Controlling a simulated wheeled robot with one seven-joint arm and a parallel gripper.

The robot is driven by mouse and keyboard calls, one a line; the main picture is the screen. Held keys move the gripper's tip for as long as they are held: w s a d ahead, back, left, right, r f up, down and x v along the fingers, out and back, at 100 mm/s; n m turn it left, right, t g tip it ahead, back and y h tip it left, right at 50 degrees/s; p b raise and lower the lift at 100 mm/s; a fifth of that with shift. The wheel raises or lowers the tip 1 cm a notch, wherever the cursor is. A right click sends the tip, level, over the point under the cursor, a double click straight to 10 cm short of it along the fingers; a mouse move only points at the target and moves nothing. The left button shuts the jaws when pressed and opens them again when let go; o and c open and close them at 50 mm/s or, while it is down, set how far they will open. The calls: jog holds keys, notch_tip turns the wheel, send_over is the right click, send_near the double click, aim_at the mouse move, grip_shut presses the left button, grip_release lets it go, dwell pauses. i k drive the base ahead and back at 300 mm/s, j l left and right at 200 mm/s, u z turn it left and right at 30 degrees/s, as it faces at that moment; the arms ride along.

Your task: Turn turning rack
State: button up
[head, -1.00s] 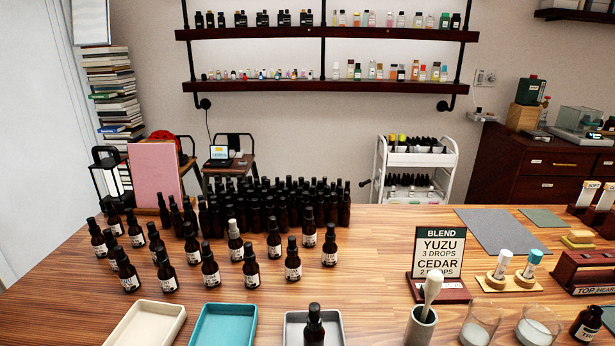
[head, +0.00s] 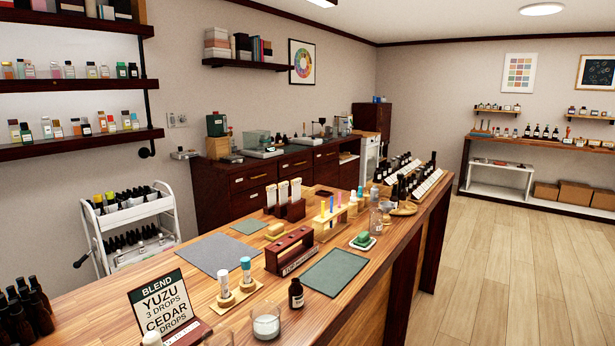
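I cannot tell for certain which thing is the turning rack. A dark red wooden rack (head: 291,251) with lettering on its front stands mid-counter. Behind it, a pale wooden rack (head: 335,217) holds several coloured upright tubes. Rows of dark bottles with white labels (head: 412,184) stand at the far end of the counter. A dark stand (head: 290,209) holding white strips stands behind the racks. My gripper is not in view.
The long wooden counter (head: 222,308) runs away to the right. A blend sign (head: 160,308), a glass (head: 266,322) and a small dark bottle (head: 296,294) stand near its front. A white cart (head: 133,228) is behind. Open floor (head: 500,265) lies to the right.

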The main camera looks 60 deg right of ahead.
aim_at(406, 206)
jog(key=z, duration=1.75)
jog(key=i+l, duration=0.1)
jog(key=i, duration=0.4)
jog(key=i+l+z, duration=0.1)
jog(key=i, duration=0.4)
